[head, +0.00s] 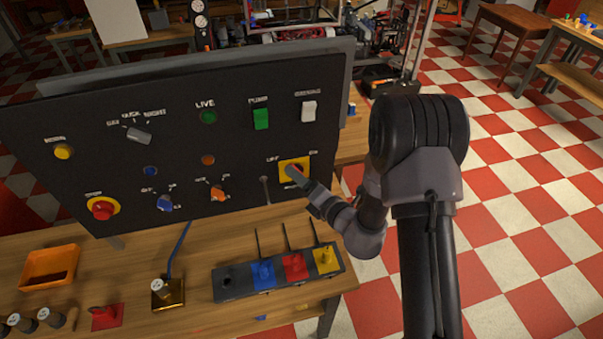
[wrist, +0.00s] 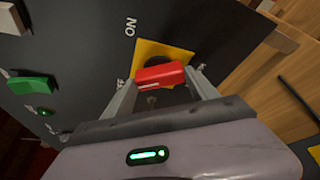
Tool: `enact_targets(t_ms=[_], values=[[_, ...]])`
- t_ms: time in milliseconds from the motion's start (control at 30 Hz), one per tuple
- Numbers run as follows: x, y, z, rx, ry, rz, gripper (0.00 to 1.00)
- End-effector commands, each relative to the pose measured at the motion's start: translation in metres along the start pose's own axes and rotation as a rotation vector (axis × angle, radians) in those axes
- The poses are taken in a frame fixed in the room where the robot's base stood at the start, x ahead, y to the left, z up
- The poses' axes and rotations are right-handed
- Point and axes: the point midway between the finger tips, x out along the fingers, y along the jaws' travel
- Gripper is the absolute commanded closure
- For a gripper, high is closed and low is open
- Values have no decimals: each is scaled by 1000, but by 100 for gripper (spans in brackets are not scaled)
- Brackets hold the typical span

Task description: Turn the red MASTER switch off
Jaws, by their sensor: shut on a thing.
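The red MASTER switch (wrist: 162,75) is a red rotary handle on a yellow square plate (wrist: 178,50), on the black upright panel. In the wrist view, my gripper (wrist: 160,84) has one finger at each end of the red handle and is shut on it. "ON" is printed on the panel near one edge of the plate, and a partly hidden label shows near another. In the head view, the yellow plate (head: 287,163) is at the panel's lower right. My gripper (head: 304,183) reaches it from the lower right and hides part of the handle.
The black panel (head: 130,98) also carries a green PUMP switch (head: 261,118), a white switch (head: 309,111), orange and blue knobs and a red button (head: 102,208). Below, a box with several coloured levers (head: 265,274) stands on the wooden bench (head: 210,250). Open floor lies right.

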Motion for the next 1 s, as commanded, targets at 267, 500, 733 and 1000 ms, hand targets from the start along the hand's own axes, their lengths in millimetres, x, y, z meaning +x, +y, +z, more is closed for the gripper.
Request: enact_targets(t_ms=[267,500,733,1000], values=[[0,3,0,-153,1,-63,73],[0,2,0,-223,0,-93,73],[0,2,0,-246,0,-102,73],[0,2,0,-248,0,-103,73]])
